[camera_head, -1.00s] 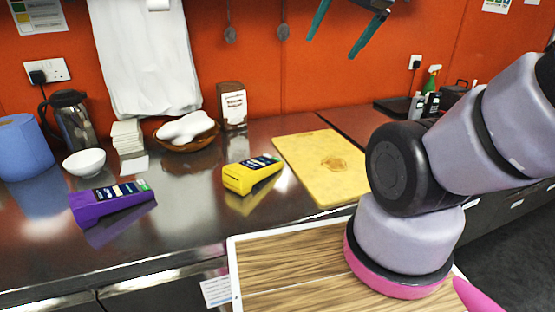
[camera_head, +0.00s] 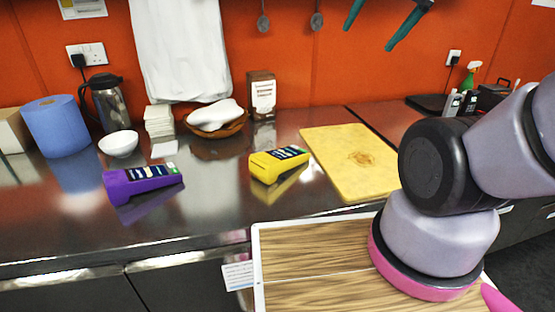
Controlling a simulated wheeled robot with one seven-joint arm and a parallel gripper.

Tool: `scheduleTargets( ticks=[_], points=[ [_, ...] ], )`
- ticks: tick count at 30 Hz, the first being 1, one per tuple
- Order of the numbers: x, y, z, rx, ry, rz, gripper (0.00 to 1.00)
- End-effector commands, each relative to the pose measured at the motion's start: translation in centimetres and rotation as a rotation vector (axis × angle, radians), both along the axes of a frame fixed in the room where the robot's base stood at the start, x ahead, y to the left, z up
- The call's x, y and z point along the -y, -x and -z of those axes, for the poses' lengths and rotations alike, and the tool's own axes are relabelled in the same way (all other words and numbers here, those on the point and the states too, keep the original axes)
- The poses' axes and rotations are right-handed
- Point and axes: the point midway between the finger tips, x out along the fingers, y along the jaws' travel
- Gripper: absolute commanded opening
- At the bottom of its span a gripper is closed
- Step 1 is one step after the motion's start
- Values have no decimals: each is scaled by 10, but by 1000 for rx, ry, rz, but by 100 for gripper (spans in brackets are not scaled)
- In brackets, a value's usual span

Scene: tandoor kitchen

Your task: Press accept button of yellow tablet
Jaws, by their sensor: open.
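The yellow tablet (camera_head: 279,164) is a chunky card-terminal-like device lying on the steel counter, left of the yellow cutting board. Its dark, angled top face has light and green patches near its right end; single buttons are too small to read. My gripper (camera_head: 367,39) shows at the top edge as two teal-and-dark fingers spread apart, open and empty. In the picture it is above and to the right of the yellow tablet, clear of it. The upper part of the gripper is out of frame.
A similar purple device (camera_head: 143,184) lies to the left. A white bowl (camera_head: 119,143), steel jug (camera_head: 107,103), basket (camera_head: 217,129) and brown-and-white box (camera_head: 262,95) stand behind. The yellow cutting board (camera_head: 349,160) lies right. Counter (camera_head: 215,195) between the devices is clear.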

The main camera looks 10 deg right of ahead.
Motion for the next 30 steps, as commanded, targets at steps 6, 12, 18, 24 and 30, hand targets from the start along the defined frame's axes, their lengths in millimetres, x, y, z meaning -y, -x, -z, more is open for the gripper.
scheduleTargets(
  ticks=[6,12,18,24,30],
  points=[
    [0,0,0,0,0,0,81],
    [0,0,0,0,0,0,4],
    [0,0,0,0,0,0,0],
    [0,0,0,0,0,0,0],
    [0,0,0,0,0,0,0]
  ],
)
